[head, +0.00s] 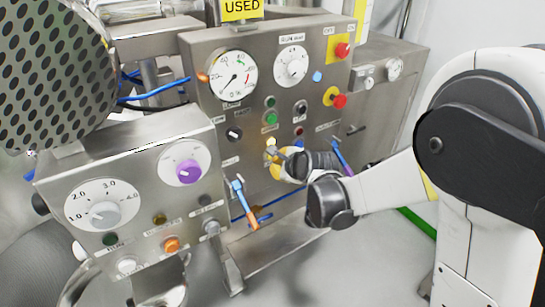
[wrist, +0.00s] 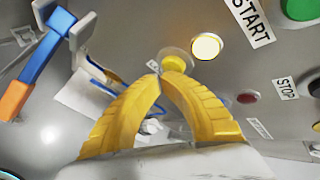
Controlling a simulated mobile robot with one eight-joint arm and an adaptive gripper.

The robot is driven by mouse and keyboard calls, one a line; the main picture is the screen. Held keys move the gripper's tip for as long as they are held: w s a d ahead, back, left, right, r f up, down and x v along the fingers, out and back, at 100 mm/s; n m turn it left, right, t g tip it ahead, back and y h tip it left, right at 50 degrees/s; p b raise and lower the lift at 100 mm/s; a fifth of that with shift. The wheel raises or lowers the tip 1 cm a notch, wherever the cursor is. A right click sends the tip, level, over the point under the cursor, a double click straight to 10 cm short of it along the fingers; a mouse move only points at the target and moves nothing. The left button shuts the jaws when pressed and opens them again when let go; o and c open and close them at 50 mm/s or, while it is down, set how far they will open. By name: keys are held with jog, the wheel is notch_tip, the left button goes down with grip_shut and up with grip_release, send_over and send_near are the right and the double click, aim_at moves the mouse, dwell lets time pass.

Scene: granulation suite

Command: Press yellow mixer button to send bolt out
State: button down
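My gripper (head: 270,154) is in front of the steel control panel (head: 213,55). In the wrist view its two yellow fingers (wrist: 154,70) come together at the tips, with nothing seen between them. I cannot make out a bolt.
A green START button (wrist: 302,8) and a red round piece (wrist: 246,97) are to the right. A blue and orange lever (wrist: 38,72) stands out at left; it also shows in the head view (head: 242,202). A lower console with dials (head: 135,150) is at left.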

jog(key=shift+w+a, duration=0.25)
jog(key=shift+w, duration=0.15)
dwell(0.4)
jog(key=shift+s, duration=0.1)
jog(key=shift+s+d, duration=0.5)
jog(key=shift+s, duration=0.15)
jog(key=s+d, duration=0.2)
jog(key=s, duration=0.2)
jog(key=shift+s+d+b, duration=0.1)
jog(key=shift+d+b, duration=0.25)
jog(key=shift+d, duration=0.05)
dwell(2.1)
